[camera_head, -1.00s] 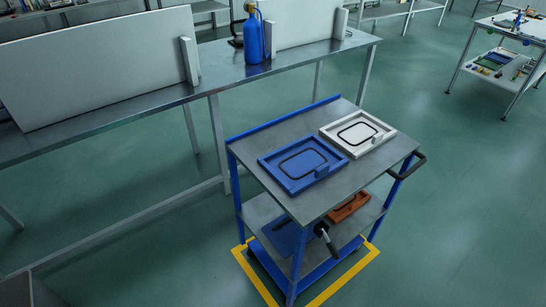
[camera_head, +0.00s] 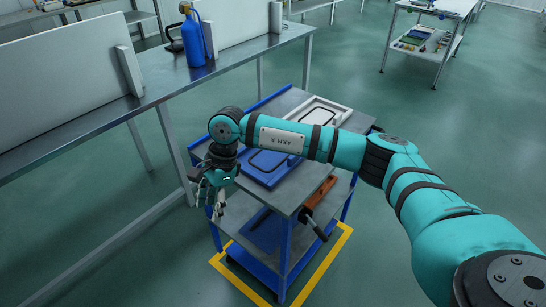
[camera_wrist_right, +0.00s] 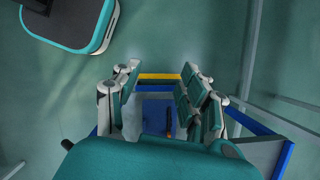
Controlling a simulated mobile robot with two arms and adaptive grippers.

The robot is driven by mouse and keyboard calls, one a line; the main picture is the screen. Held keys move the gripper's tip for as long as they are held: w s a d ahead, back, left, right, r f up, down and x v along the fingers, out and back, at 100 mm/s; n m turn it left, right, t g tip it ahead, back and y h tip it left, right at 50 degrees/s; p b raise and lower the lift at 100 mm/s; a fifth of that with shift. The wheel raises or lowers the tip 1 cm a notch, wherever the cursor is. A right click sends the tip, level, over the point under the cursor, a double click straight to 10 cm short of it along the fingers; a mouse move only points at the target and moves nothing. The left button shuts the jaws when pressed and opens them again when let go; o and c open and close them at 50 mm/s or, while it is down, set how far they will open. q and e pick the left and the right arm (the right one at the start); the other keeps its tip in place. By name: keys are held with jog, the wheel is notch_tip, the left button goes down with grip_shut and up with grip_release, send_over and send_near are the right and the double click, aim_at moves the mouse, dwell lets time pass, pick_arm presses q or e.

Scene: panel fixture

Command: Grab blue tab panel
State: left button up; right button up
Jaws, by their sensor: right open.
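A blue panel (camera_head: 262,172) with a black oval outline and a raised tab lies flat on the top of the cart. My right arm passes over it and hides much of it. Another blue panel (camera_head: 266,229) lies on the cart's lower shelf; blue also shows between the fingers in the right wrist view (camera_wrist_right: 157,117). My right gripper (camera_head: 209,203) is open and empty, pointing down at the cart's left side, apart from the panels. Its two spread fingers also show in the right wrist view (camera_wrist_right: 161,75). My left gripper is out of view.
A white panel (camera_head: 325,107) lies behind the blue one on the cart. An orange-brown part (camera_head: 320,194) sits on the lower shelf. A long metal bench (camera_head: 170,88) with a blue bottle (camera_head: 193,42) stands at left. Yellow floor tape (camera_head: 334,258) borders the cart.

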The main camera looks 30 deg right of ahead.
jog(key=w+d+r+n+t+h, duration=0.1)
jog(key=d+r+t+h, duration=0.1)
jog(key=d+r+h, duration=0.6)
jog(key=w+d+r+n+t+h, duration=0.15)
jog(key=d+r, duration=0.25)
jog(key=d, duration=0.8)
jog(key=shift+g+h, duration=0.25)
jog(key=shift+h, duration=0.1)
jog(key=x, duration=0.7)
jog(key=p+x, duration=0.1)
jog(key=x, duration=0.3)
jog(key=shift+w+a+f, duration=0.2)
jog(key=shift+w+a, duration=0.1)
jog(key=shift+w, duration=0.05)
jog(key=shift+w+p+x, duration=0.15)
jog(key=shift+p+x, duration=0.1)
jog(key=shift+x, duration=1.25)
jog(key=shift+w+p+x, duration=0.2)
jog(key=shift+p+x, duration=0.05)
jog(key=shift+x, duration=1.2)
jog(key=shift+a, duration=0.15)
jog(key=shift+n, duration=0.25)
jog(key=shift+c, duration=0.4)
grip_shut()
